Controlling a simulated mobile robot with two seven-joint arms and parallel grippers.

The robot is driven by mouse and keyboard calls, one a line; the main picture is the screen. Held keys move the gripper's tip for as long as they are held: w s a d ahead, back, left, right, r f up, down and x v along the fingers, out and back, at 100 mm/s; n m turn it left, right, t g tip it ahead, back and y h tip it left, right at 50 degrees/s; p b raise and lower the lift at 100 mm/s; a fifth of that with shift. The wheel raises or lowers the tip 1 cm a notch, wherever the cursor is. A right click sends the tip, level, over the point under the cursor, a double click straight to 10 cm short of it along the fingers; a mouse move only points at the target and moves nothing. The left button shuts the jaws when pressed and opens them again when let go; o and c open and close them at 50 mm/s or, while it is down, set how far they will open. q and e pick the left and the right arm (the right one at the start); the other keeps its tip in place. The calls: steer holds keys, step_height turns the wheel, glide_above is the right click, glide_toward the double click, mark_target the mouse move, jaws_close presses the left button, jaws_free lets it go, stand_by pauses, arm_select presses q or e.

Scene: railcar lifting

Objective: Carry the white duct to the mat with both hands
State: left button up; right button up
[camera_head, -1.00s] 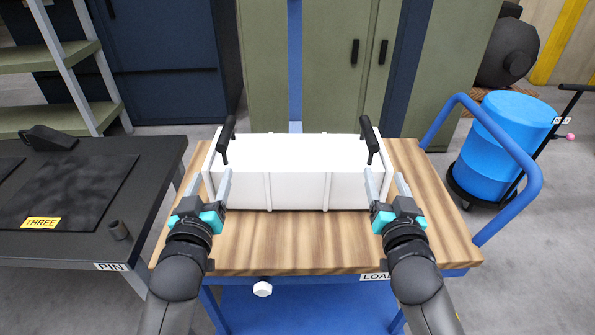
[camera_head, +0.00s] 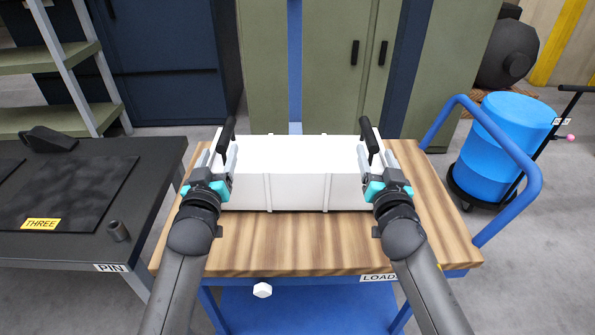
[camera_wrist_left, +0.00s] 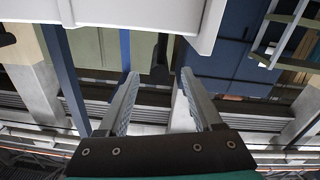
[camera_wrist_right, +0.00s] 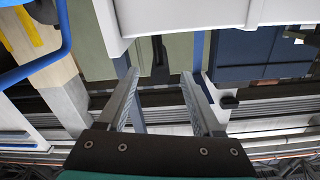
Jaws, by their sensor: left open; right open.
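The white duct (camera_head: 297,188) lies on a wooden-topped cart, with a black handle at each end. The left handle (camera_head: 228,137) and right handle (camera_head: 369,139) stand above its ends. My left gripper (camera_head: 219,153) is open at the duct's left end, close to the left handle. In the left wrist view, this handle (camera_wrist_left: 160,56) shows ahead between the fingers. My right gripper (camera_head: 376,151) is open at the right end. Its handle (camera_wrist_right: 159,57) shows between the fingers in the right wrist view. Whether either gripper touches is unclear. A black mat (camera_head: 75,185) marked THREE lies on the left table.
A blue cart rail (camera_head: 530,185) and blue drum (camera_head: 500,145) are at the right. Green cabinets (camera_head: 335,60) stand behind.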

mark_target(226, 128)
arm_select(q)
steer(key=shift+w, duration=4.35)
arm_select(e)
steer(key=shift+w, duration=4.35)
arm_select(q)
jaws_close()
arm_select(e)
jaws_close()
arm_select(q)
steer(key=shift+w+r, duration=0.1)
steer(key=shift+r, duration=0.2)
arm_select(e)
steer(key=shift+w+r, duration=0.1)
steer(key=shift+r, duration=0.15)
